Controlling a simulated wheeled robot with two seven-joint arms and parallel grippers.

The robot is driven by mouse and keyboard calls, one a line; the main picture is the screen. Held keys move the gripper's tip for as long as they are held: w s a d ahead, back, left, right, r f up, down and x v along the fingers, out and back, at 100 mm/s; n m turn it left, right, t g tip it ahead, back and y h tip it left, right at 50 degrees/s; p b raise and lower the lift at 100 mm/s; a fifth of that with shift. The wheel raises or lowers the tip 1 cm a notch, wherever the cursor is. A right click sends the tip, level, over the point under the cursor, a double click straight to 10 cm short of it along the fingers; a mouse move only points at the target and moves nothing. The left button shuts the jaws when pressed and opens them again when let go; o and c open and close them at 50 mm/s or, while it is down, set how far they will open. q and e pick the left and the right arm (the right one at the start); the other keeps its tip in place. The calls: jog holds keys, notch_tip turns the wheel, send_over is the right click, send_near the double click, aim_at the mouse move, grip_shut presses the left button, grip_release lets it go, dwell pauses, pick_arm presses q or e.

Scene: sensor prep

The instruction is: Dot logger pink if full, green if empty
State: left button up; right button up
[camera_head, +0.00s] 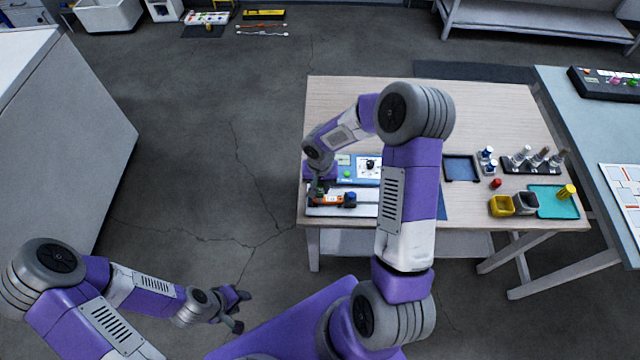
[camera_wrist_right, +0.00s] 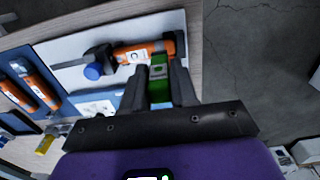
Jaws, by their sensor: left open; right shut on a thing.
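An orange logger-like device (camera_head: 328,199) with a blue knob or cap (camera_head: 351,198) lies on a white board at the table's front left; the right wrist view shows it too (camera_wrist_right: 145,52). My right gripper (camera_head: 318,190) reaches down over its left end. In the right wrist view its fingers are shut on a small green thing (camera_wrist_right: 158,80) with a grey patch, close by the orange device; whether they touch is unclear. More orange devices (camera_wrist_right: 35,86) lie on a blue tray in that view; my arm hides them in the head view. My left gripper (camera_head: 236,308) is open and empty, away from the table.
Right of my arm are a dark-blue tray (camera_head: 461,168), a yellow cup (camera_head: 501,206), a grey cup (camera_head: 526,204), a teal tray (camera_head: 553,209) and a black rack (camera_head: 531,166).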

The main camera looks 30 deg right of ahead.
jog(key=shift+a+b, duration=0.1)
jog(key=shift+b, duration=0.35)
dwell(1.1)
jog(key=shift+f+b, duration=1)
jog(key=shift+b, duration=0.3)
dwell(1.7)
jog(key=shift+r, duration=0.1)
jog(key=shift+r+p, duration=2.75)
jog(key=shift+r, duration=1.2)
